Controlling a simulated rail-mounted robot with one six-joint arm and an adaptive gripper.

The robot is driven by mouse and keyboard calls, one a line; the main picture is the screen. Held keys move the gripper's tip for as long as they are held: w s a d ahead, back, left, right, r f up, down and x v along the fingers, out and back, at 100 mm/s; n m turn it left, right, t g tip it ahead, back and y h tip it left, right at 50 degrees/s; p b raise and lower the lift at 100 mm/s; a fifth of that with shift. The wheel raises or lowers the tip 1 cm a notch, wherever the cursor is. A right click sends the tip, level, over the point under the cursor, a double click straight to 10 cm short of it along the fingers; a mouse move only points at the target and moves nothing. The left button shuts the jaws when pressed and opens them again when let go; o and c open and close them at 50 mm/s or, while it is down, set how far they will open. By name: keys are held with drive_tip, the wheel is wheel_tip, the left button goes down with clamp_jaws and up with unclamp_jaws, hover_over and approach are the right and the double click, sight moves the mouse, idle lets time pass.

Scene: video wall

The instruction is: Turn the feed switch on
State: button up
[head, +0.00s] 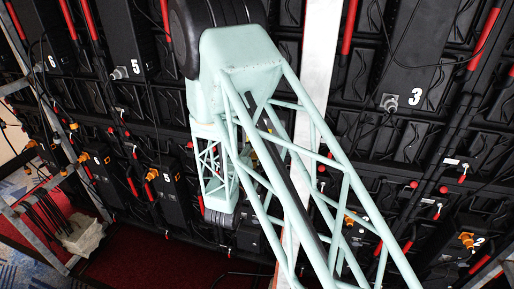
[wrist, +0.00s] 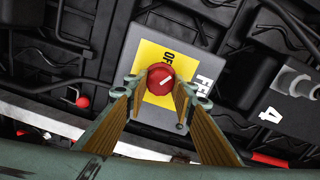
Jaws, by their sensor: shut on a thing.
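The feed switch is a red round knob (wrist: 160,79) with a white pointer line. It sits on a yellow plate (wrist: 152,58) on a grey box (wrist: 196,42). In the wrist view the plate reads "OFF" above the knob, and part of a white label starting "FE" shows at the right. The pointer line slants toward the upper right. My gripper (wrist: 160,93) is shut on the red knob, one finger at its left and one at its right. In the head view my pale green arm hides the gripper and knob.
Black wall panels with cables surround the box. A grey connector (wrist: 294,82) beside a white "4" lies to its right. A pale metal bar (wrist: 50,118) runs below. In the head view, numbered units such as "3" (head: 414,97) and red-sleeved cables (head: 349,27) crowd the wall.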

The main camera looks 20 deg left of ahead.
drive_tip(key=shift+f+m+b, duration=0.2)
drive_tip(key=shift+m+b, duration=4.2)
drive_tip(key=shift+m, duration=1.4)
drive_tip(key=shift+a, duration=0.1)
drive_tip(key=o, duration=0.8)
drive_tip(key=shift+o, duration=0.2)
drive_tip(key=s, duration=1.2)
drive_tip(key=shift+d, duration=0.3)
